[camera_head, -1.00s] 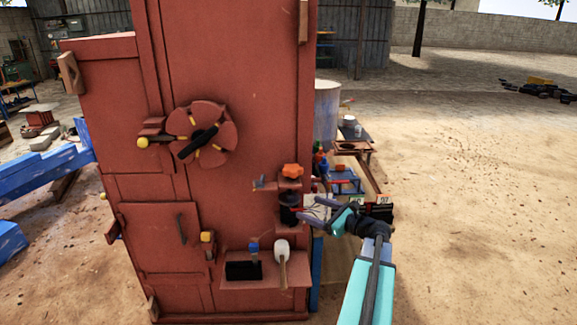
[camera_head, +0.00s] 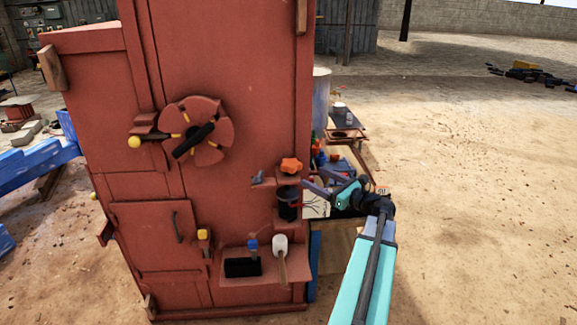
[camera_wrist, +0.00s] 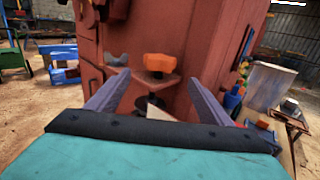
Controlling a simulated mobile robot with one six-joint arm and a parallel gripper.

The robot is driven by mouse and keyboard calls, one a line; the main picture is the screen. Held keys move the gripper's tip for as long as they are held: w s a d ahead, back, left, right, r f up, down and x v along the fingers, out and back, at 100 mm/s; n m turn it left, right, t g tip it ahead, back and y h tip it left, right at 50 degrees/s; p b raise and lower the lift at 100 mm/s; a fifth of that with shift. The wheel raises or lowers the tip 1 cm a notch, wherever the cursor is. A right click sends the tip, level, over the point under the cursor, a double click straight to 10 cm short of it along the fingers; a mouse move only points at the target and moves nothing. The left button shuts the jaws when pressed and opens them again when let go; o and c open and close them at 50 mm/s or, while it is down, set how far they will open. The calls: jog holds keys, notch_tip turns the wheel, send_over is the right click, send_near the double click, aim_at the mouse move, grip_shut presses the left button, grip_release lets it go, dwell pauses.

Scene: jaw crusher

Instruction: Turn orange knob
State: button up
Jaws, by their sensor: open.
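The orange knob (camera_head: 291,165) is a star-shaped knob on a small red shelf on the front of the red machine, near its right edge. In the wrist view the orange knob (camera_wrist: 160,63) is at the upper middle, ahead of and between my fingers. My gripper (camera_head: 305,180) is just to the right of the knob and a little below it in the head view. In the wrist view my gripper (camera_wrist: 155,90) is open with nothing between its fingers, and the knob is apart from them.
A black cylinder (camera_head: 287,205) stands below the knob. A small blue-grey wing piece (camera_head: 257,178) sits left of it. A hammer (camera_head: 281,258) with a white head rests on the lower ledge. A cluttered table (camera_head: 350,150) stands behind my arm. Open ground lies to the right.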

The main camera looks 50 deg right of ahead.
aim_at(290, 165)
jog(key=shift+w, duration=0.15)
jog(key=w+p, duration=0.4)
jog(key=w, duration=0.9)
jog(key=shift+w, duration=0.2)
jog(key=c, duration=1.1)
jog(key=shift+o, duration=0.2)
